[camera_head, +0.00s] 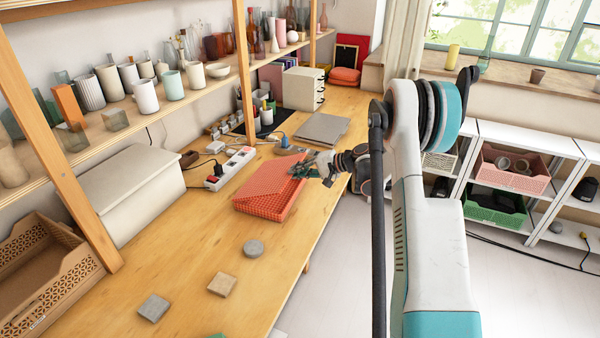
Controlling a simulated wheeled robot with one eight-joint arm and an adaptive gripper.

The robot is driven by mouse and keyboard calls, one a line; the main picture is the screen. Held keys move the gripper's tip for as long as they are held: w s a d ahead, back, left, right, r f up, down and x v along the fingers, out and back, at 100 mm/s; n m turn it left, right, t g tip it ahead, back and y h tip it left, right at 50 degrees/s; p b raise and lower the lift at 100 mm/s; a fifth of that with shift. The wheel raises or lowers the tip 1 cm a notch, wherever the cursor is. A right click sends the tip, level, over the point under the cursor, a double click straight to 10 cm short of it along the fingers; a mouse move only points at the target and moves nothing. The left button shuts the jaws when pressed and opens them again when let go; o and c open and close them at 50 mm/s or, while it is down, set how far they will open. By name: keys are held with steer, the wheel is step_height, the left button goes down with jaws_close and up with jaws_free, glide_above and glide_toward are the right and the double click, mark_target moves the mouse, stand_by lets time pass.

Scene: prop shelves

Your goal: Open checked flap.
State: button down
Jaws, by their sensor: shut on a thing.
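A red checked box (266,187) lies on the wooden table near its right edge. Its checked flap (272,177) is on top and looks slightly raised toward the right side, with a narrow wedge showing along the front right. My gripper (301,170) is at the far right part of the flap, its fingers shut on the flap's edge. The exact contact is small and partly hidden by the fingers. My arm reaches in from the right.
A white power strip (230,168) with plugs lies left of the box. A closed grey laptop (321,128) lies behind it. A round grey piece (253,248) and square blocks (222,285) lie in front. A shelf with cups stands on the left.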

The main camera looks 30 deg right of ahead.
steer(key=w+a+r+g+h+p, duration=0.7)
steer(key=w+a+r+p, duration=0.4)
steer(key=w, duration=0.3)
steer(key=shift+w+a+r+g, duration=0.2)
steer(key=shift+a+r+g, duration=0.3)
steer(key=shift+a+r, duration=0.35)
steer(key=shift+f, duration=0.1)
steer(key=c, duration=1.7)
jaws_free()
steer(key=v, duration=1.2)
